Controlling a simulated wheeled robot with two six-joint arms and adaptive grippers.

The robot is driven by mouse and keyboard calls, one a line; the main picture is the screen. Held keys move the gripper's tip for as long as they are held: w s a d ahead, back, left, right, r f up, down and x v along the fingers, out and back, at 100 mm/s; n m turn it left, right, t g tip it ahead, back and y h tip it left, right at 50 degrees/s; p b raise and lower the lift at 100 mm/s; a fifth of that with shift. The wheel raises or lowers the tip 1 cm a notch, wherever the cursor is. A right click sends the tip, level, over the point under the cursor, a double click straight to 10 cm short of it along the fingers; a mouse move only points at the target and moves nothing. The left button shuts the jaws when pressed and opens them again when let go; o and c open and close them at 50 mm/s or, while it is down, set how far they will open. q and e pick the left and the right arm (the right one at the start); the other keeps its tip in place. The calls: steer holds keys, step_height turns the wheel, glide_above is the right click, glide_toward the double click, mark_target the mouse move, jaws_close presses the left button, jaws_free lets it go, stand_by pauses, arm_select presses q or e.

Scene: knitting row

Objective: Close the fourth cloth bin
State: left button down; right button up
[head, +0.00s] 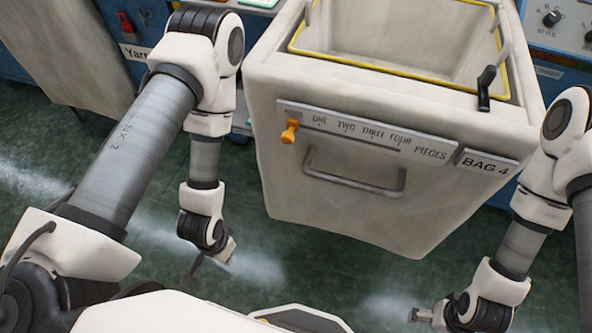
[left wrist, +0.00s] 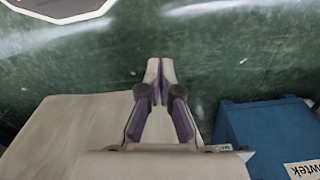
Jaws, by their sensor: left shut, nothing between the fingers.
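The fourth cloth bin (head: 345,215), labelled BAG 4, is a beige box standing out from the blue machine row. Its top is open, with a yellow-edged frame inside. Its front has a grey bar handle (head: 355,178) and an orange knob (head: 290,131). My left gripper (head: 217,262) is shut and empty, pointing down over the floor, left of the bin's front and apart from the handle. Its shut fingers also show in the left wrist view (left wrist: 160,72). My right gripper (head: 418,315) is low at the right, in front of the bin; its finger opening is too small to tell.
Another beige cloth bin (head: 75,55) stands at the upper left beside a Yarn label. A blue cabinet (left wrist: 265,135) shows in the left wrist view. A black lever (head: 486,85) stands on the fourth bin's right rim. Green floor (head: 165,270) lies clear in front.

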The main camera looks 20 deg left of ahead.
mark_target(293, 163)
arm_select(q)
steer(key=w+d+r+m+t+h+b, duration=0.1)
steer(key=w+d+r+m+t+h, duration=0.2)
steer(key=m, duration=0.7)
steer(key=w+d+r+m+t+h+b, duration=0.1)
steer(key=w+d+m+h, duration=0.4)
steer(key=m, duration=0.4)
steer(key=w+a+r+m+t+h+b, duration=0.1)
steer(key=a+r+m+t+h+b, duration=0.45)
steer(key=a+r+t, duration=0.25)
steer(key=shift+y, duration=0.45)
steer(key=b+x, duration=0.1)
steer(key=x, duration=0.3)
steer(key=w+a+b+x, duration=0.1)
steer(key=x, duration=0.3)
steer(key=w+a+b+x, duration=0.1)
steer(key=b+x, duration=0.1)
steer(key=x, duration=0.2)
steer(key=shift+w+d, duration=0.1)
steer(key=shift+d, duration=0.1)
steer(key=shift+w+r, duration=0.1)
steer(key=shift+w, duration=0.4)
